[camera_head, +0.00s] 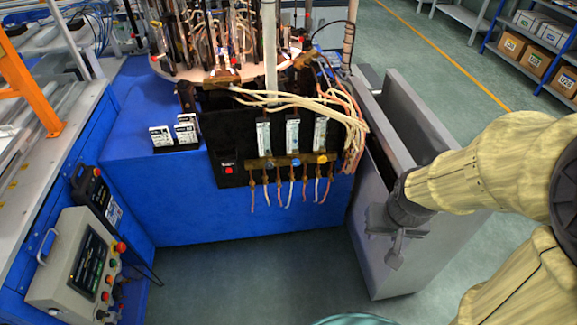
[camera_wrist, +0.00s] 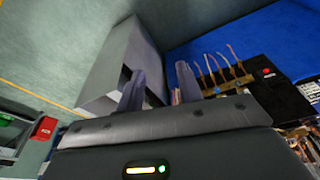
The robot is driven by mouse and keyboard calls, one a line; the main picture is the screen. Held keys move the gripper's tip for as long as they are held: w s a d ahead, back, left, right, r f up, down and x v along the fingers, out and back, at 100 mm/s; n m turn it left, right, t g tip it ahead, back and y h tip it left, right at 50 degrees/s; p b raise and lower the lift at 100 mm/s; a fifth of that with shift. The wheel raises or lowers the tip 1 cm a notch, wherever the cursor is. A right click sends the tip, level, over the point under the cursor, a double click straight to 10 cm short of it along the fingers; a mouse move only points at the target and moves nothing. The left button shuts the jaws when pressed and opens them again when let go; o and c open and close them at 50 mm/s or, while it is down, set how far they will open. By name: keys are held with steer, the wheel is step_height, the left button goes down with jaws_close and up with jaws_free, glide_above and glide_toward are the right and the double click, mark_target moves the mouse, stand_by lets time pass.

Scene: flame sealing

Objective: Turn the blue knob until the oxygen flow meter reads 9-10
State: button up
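The black flow meter panel (camera_head: 230,150) stands at the front of the blue machine in the head view. Three upright flow meters are on it: left (camera_head: 263,137), middle (camera_head: 293,134) and right (camera_head: 320,132). The meter readings are too small to tell. My gripper (camera_head: 394,245) is to the right of the panel, in front of the grey cabinet, touching no knob. In the wrist view its fingers (camera_wrist: 160,88) are apart with nothing between them.
The open grey cabinet (camera_head: 425,240) stands right of the panel, close to my gripper. Pale hoses (camera_head: 290,97) loop over the panel and thin tubes hang below it. A control box (camera_head: 75,265) is at the lower left. The floor before the blue machine is clear.

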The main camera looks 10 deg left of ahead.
mark_target(296, 164)
steer(key=shift+s, duration=0.1)
steer(key=o, duration=0.3)
steer(key=shift+o, duration=0.3)
steer(key=w+a+f+t+b, duration=0.2)
steer(key=w+f+t+b, duration=0.1)
steer(key=w+f+b, duration=0.3)
steer(key=w+a+f+t+b, duration=0.3)
steer(key=w+f+b, duration=0.3)
steer(key=w+f, duration=0.5)
steer(key=w+t, duration=0.1)
steer(key=w, duration=0.3)
steer(key=shift+w+a+f+b, duration=0.25)
steer(key=shift+a+b, duration=0.05)
steer(key=shift+b, duration=0.05)
steer(key=w+a+f+n+t+y+b, duration=0.1)
steer(key=w+a+f+t+y+b, duration=0.1)
steer(key=w+a+f+t+b, duration=0.2)
steer(key=w+a+f+n+t+y+b, duration=0.2)
steer(key=w+a+f+t+y+b, duration=0.1)
steer(key=a+f+b, duration=0.3)
step_height(296, 164, down, 3)
steer(key=w+a, duration=0.1)
steer(key=a, duration=0.1)
steer(key=shift+a+t+b, duration=0.3)
steer(key=shift+t, duration=0.1)
steer(key=shift+f, duration=0.1)
steer(key=b+x, duration=0.1)
steer(key=x, duration=1.6)
steer(key=shift+w+f, duration=0.1)
steer(key=shift+w, duration=0.1)
